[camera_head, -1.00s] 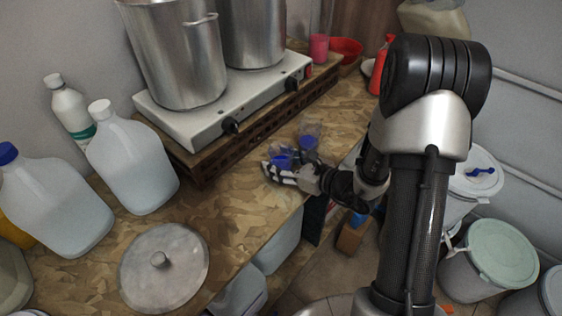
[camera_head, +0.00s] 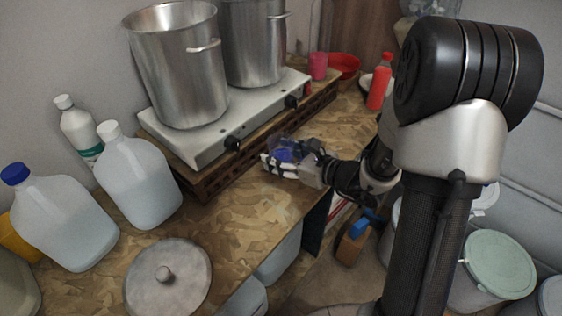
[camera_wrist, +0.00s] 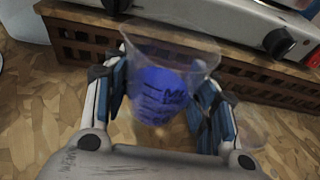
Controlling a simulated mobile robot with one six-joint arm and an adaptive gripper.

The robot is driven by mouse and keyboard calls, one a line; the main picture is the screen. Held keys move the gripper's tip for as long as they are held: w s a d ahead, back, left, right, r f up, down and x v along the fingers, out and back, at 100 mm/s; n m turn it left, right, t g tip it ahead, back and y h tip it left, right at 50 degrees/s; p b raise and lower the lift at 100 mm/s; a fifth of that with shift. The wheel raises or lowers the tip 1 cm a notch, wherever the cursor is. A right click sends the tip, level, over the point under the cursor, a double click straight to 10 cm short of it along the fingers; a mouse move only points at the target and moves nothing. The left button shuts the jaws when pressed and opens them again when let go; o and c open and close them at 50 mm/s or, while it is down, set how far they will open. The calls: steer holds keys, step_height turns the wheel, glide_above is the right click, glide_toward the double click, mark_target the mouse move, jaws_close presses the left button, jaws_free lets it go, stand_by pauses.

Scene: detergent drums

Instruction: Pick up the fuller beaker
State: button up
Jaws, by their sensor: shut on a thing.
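A clear beaker with blue contents (camera_wrist: 160,90) stands between the two fingers of my gripper (camera_wrist: 162,100) in the wrist view. In the head view the held beaker (camera_head: 284,153) shows as a blue patch at my gripper (camera_head: 288,166), above the wooden counter near the stove. I cannot tell how far its base is from the counter. A faint clear shape beside the gripper in the head view may be a second beaker; its fill cannot be made out.
A two-burner stove (camera_head: 205,135) with two steel pots stands on a slatted wooden stand (camera_head: 215,182) just behind my gripper. Water jugs (camera_head: 65,220) and a steel lid (camera_head: 168,283) are at the left. A red bottle (camera_head: 380,85) stands at the back.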

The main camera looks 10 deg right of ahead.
step_height(320, 180, up, 11)
steer(key=p, duration=0.3)
steer(key=shift+f, duration=0.2)
